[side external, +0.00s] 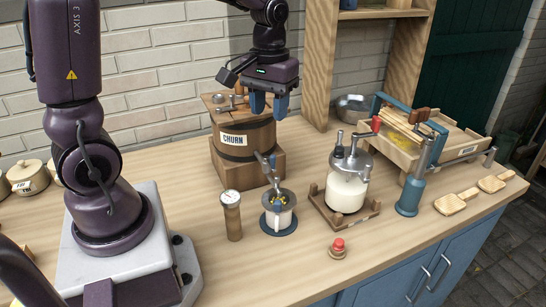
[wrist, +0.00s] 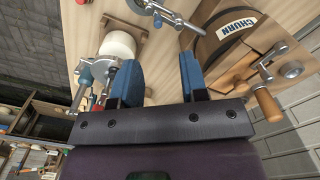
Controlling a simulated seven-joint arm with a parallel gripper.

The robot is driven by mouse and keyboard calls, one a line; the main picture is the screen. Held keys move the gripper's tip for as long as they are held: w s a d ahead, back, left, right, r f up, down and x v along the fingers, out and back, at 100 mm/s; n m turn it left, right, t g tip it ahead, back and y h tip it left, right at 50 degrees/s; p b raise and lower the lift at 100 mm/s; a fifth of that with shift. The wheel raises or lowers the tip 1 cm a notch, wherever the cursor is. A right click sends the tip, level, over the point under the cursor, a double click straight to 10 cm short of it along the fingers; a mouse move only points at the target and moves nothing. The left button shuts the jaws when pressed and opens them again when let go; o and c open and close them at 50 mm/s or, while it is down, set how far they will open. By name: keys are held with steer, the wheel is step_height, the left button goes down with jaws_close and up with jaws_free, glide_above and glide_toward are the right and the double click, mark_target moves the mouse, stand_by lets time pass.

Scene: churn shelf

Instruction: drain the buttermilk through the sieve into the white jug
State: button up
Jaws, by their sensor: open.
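A small white jug (side external: 283,219) stands on a round blue base near the middle of the bench, with a dark-rimmed fitting (side external: 278,200) over its mouth. I take this for the sieve, but cannot tell for sure. A metal lever rises beside it. A clear jar (side external: 347,187) of white liquid, with a metal lid, stands on a wooden stand to its right; its white body (wrist: 118,45) shows in the wrist view. The wooden barrel marked CHURN (side external: 262,140) is at the back. My gripper (side external: 269,104) is open and empty, in front of the barrel's upper part; it also shows in the wrist view (wrist: 158,75).
A brass gauge cylinder (side external: 231,215) stands left of the jug. A red button (side external: 338,246) is near the front edge. A blue pump-like post (side external: 410,192), a wooden press box (side external: 430,150) and wooden paddles (side external: 457,201) fill the right. Bare bench lies in front.

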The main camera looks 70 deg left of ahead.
mark_target(273, 156)
steer(key=shift+n, duration=0.7)
steer(key=f, duration=1.2)
steer(key=shift+w+f, duration=0.15)
steer(key=shift+w, duration=0.25)
steer(key=shift+c, duration=0.4)
jaws_close()
